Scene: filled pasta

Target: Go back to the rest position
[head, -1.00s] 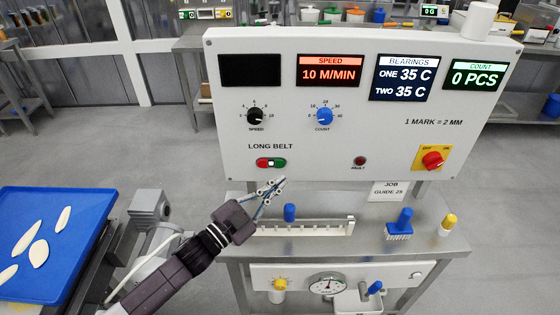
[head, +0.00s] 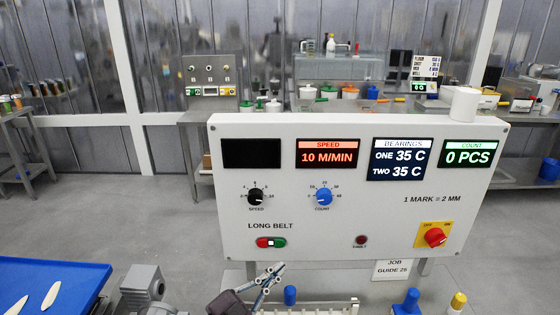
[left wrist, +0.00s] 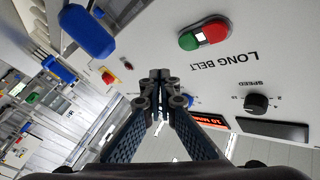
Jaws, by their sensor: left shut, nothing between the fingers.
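My left gripper (head: 266,282) is low in the head view, just below the long belt's red and green button (head: 271,243) on the white control panel (head: 340,215). Its fingers are shut and empty, and apart from the button as far as I can see. In the left wrist view the fingertips (left wrist: 158,82) meet in the middle, with the red and green button (left wrist: 204,35) above and to the right. The panel shows 10 M/MIN, 35 C on both bearings and 0 PCS. My right gripper is in neither view.
A blue tray (head: 75,272) with pale pieces lies at the lower left, beside a grey motor (head: 140,285). Below the panel are a white toothed rail (head: 320,306), a blue-handled item (head: 408,300) and a yellow-capped one (head: 457,300). Free grey floor lies left of the panel.

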